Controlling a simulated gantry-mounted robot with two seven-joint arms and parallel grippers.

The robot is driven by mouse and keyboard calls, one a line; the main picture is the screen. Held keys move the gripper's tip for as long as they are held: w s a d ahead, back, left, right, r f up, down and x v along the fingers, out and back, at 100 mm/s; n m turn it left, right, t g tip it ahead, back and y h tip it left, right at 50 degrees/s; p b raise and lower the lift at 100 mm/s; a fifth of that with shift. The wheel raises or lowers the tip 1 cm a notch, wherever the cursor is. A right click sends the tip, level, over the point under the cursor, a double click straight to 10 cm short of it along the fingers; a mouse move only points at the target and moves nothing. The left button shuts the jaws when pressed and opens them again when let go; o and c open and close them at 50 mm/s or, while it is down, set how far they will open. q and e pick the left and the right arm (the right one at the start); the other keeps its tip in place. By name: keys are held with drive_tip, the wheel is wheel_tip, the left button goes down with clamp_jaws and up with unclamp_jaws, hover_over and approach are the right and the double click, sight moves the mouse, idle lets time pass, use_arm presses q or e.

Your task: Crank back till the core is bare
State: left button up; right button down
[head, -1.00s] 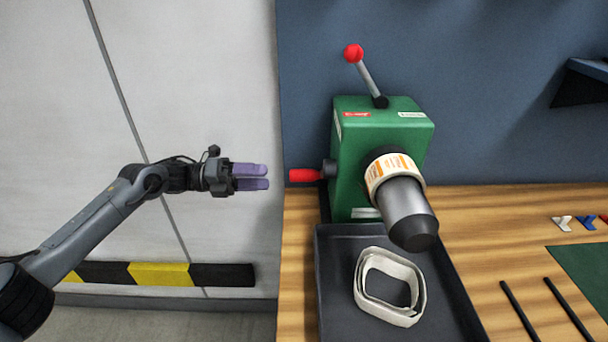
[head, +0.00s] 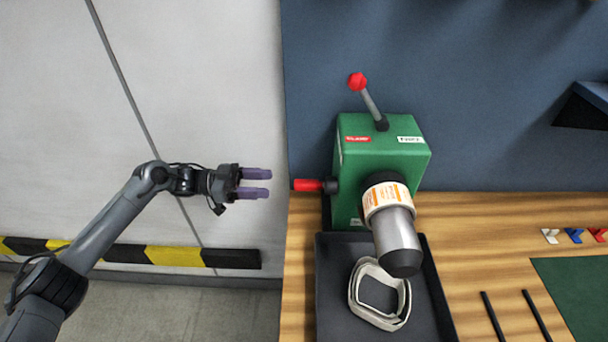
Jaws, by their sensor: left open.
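The green rewinder (head: 385,160) stands on the wooden bench. Its red crank handle (head: 308,185) sticks out to the left. A label roll (head: 386,197) with white and orange bands sits on the spindle by the housing. The grey core or mandrel (head: 396,235) in front of it has a black end cap. A red-knobbed lever (head: 368,98) rises from the top, tilted left. A loop of pale strip (head: 381,293) lies in the dark tray (head: 335,308) below. My left gripper (head: 268,183) is open and empty, left of the crank handle and apart from it. My right gripper is out of view.
Small white, blue and red clips (head: 574,236) lie at the right of the bench (head: 470,230). Two black rods (head: 515,316) and a green mat (head: 580,290) are at the front right. A dark shelf (head: 585,108) juts from the blue wall.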

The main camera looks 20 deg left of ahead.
sight(302, 184)
use_arm(q)
drive_tip(key=b+x, duration=0.1)
drive_tip(key=x, duration=0.9)
drive_tip(key=shift+w+d+b, duration=0.15)
drive_tip(key=shift+d+b, duration=0.1)
drive_tip(key=shift+b, duration=0.05)
clamp_jaws()
